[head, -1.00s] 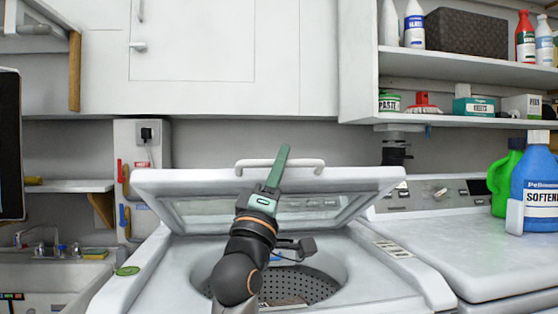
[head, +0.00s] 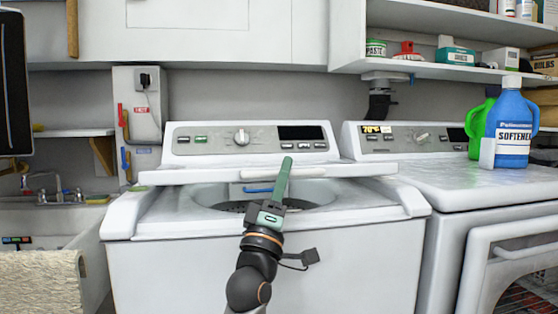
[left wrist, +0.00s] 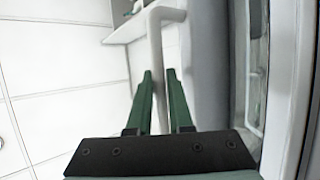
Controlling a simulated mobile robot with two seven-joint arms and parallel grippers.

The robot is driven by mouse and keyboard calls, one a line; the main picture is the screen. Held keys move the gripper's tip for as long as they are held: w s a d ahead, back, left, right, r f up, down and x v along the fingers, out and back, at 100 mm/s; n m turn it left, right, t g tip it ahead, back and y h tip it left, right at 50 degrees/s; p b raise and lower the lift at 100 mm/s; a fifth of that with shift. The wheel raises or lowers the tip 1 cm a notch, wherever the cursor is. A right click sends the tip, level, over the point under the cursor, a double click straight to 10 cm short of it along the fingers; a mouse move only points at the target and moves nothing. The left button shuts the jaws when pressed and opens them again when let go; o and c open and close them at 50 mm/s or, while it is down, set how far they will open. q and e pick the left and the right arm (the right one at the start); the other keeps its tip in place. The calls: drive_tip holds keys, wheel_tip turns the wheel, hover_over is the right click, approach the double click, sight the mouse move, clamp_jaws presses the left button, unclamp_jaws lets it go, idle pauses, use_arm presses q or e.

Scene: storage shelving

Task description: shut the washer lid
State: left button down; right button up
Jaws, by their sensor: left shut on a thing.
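The white washer (head: 270,265) stands in the middle of the head view. Its lid (head: 350,171) is partly open, seen nearly edge-on above the tub opening (head: 315,197), with a gap below it. My left gripper (head: 285,172) is at the middle of the lid's front edge. In the left wrist view the white bar handle (left wrist: 156,55) runs between the green fingers of my left gripper (left wrist: 160,75), which is shut on it. Much of the tub is hidden by the lid and my arm. My right gripper is not in view.
The washer's control panel (head: 220,140) is behind the lid. A dryer (head: 470,190) stands on the right, with a blue softener bottle (head: 514,125) and a green bottle (head: 477,125) on top. A sink (head: 55,215) is on the left. Shelves (head: 455,70) hang above.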

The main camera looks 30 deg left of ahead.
use_arm(q)
drive_tip(key=shift+s+f, duration=0.1)
drive_tip(key=shift+f, duration=0.6)
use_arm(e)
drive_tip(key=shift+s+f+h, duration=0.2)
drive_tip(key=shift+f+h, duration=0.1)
use_arm(q)
drive_tip(key=c, duration=0.8)
unclamp_jaws()
drive_tip(key=shift+c, duration=0.2)
